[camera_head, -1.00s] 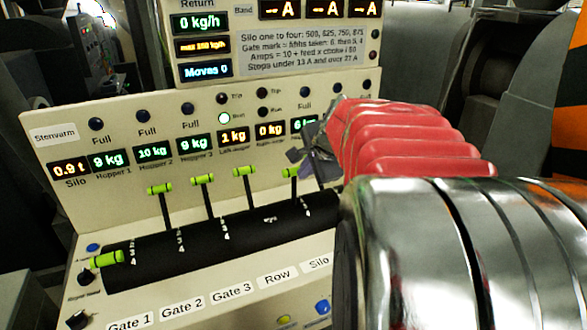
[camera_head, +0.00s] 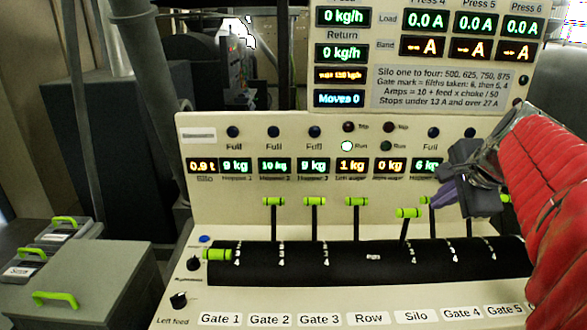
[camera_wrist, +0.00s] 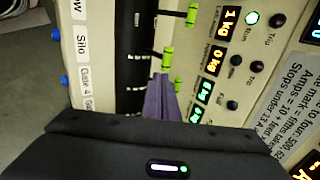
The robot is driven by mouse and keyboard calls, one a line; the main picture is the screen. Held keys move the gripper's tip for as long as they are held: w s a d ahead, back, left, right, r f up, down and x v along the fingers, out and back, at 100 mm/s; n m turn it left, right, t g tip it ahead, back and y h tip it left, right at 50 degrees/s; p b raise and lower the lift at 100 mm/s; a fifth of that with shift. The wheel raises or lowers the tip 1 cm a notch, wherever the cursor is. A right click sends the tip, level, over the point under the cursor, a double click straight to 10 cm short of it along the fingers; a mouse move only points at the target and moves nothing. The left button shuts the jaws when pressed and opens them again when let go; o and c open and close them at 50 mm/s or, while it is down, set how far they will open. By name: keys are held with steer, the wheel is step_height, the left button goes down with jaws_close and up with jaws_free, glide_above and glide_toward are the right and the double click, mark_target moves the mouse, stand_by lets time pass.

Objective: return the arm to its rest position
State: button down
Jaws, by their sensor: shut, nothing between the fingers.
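My arm, with a red ribbed sleeve (camera_head: 550,190), comes in from the right in the head view. My gripper (camera_head: 441,195) is at its end, dark grey with purple fingers, in front of the panel's right part. The fingers are shut together and empty. In the wrist view the shut purple fingers (camera_wrist: 161,100) point toward the panel's green-handled levers. They overlap the panel there; whether they touch it cannot be told. Part of the lever row is hidden behind my gripper and arm in the head view.
A cream control panel (camera_head: 215,210) carries a black lever strip (camera_head: 330,262) with several green handles, one (camera_head: 217,254) lying low at the left. A display board (camera_head: 385,98) rises behind. Grey boxes with green handles (camera_head: 55,298) stand at the left.

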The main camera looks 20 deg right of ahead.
steer(key=s+a+f+n, duration=0.3)
steer(key=a+f+n, duration=0.1)
steer(key=a+n, duration=0.3)
steer(key=s+a+f+n+g+y, duration=0.1)
steer(key=s+a+f+n, duration=0.3)
steer(key=a+n, duration=0.3)
steer(key=s+a+f+n+y, duration=0.1)
steer(key=s+a+f+n, duration=0.2)
steer(key=a, duration=1.2)
step_height(320, 180, down, 2)
steer(key=n, duration=0.4)
steer(key=shift+s+f+g, duration=0.2)
steer(key=shift+s+g, duration=0.1)
steer(key=shift+g, duration=0.1)
